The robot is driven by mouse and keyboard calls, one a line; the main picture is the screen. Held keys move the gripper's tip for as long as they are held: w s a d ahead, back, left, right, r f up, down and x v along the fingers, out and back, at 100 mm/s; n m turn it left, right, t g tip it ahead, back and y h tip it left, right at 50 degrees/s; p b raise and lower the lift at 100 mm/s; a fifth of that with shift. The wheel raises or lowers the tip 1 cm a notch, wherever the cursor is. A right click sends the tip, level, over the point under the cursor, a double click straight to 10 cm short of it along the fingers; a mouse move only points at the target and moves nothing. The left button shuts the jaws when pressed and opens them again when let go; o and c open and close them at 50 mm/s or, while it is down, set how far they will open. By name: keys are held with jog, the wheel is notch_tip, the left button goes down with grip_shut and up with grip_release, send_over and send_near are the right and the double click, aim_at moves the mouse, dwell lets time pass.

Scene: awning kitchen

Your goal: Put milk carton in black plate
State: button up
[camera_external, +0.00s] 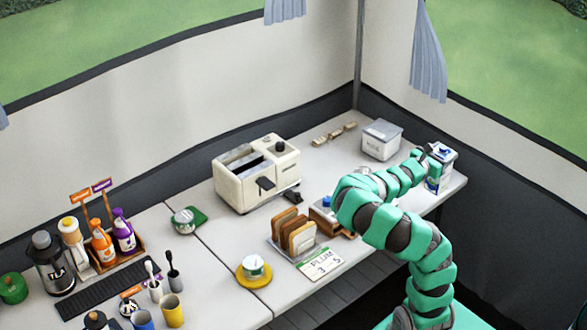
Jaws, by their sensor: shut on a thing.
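The milk carton (446,157) is white and blue and stands at the far right end of the counter, near its edge. My gripper (430,156) is shut on the milk carton from its left side. The arm partly hides the grip, and I cannot tell whether the carton touches the counter. A long black rectangular plate (108,288) lies at the front left of the counter, with nothing visible on it. It is far from my gripper.
A cream toaster (257,173) stands mid-counter. A toast rack (293,234), a yellow saucer (254,280) and a sign card (320,263) lie left of my arm. A white box (381,140) is behind my gripper. Bottles (102,243) and cups (172,310) crowd around the black plate.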

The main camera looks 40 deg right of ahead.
jog(key=shift+w+d+r+p, duration=0.15)
jog(key=shift+w+d+p, duration=0.45)
jog(key=shift+p, duration=0.4)
jog(key=w+d+f+b, duration=0.4)
jog(key=w+d, duration=0.4)
jog(key=d, duration=0.2)
jog(key=shift+w+d+f, duration=0.15)
jog(key=shift+f, duration=0.85)
jog(key=o, duration=1.3)
jog(key=shift+o, duration=0.2)
jog(key=a+p, duration=0.2)
jog(key=a, duration=1)
jog(key=shift+r+p, duration=0.35)
